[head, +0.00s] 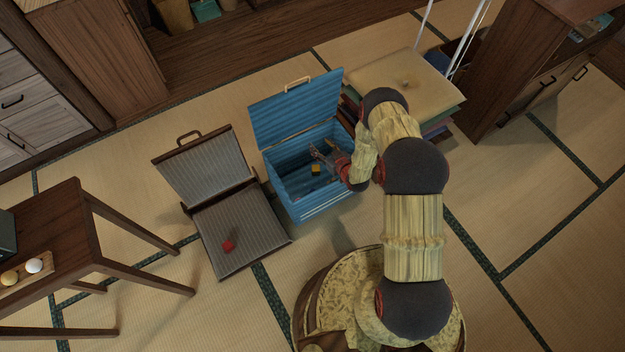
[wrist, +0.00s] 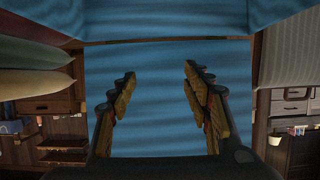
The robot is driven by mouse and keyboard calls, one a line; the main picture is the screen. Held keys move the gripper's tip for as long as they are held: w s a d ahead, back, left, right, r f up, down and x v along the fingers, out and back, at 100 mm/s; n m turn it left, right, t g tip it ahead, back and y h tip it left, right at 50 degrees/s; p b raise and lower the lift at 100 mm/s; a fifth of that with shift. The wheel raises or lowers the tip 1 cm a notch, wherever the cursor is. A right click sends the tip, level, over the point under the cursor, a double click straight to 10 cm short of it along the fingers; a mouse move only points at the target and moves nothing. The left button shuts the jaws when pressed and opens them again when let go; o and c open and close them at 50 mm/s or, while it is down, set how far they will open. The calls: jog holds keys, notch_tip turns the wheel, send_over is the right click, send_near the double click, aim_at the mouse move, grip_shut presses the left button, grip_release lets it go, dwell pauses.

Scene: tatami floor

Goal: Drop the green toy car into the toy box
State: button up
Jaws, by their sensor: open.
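The blue toy box (head: 325,207) stands on the tatami in the middle of the head view, its lid (head: 297,110) raised at the back. My gripper (head: 318,152) is at the box's opening, toward its right side. In the wrist view its two fingers (wrist: 158,82) are spread apart with nothing between them, and blue ribbed surfaces fill the view beyond. I cannot make out a green toy car in either view; part of the box's inside is hidden by my arm.
An open grey striped case (head: 240,222) with a small red thing (head: 228,246) lies left of the box. A wooden table (head: 60,245) bearing round yellow and white things is at far left. Stacked cushions (head: 405,84) sit behind right. Tatami is clear at lower right.

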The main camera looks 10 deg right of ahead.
jog(key=shift+s, duration=0.1)
jog(key=v, duration=1.2)
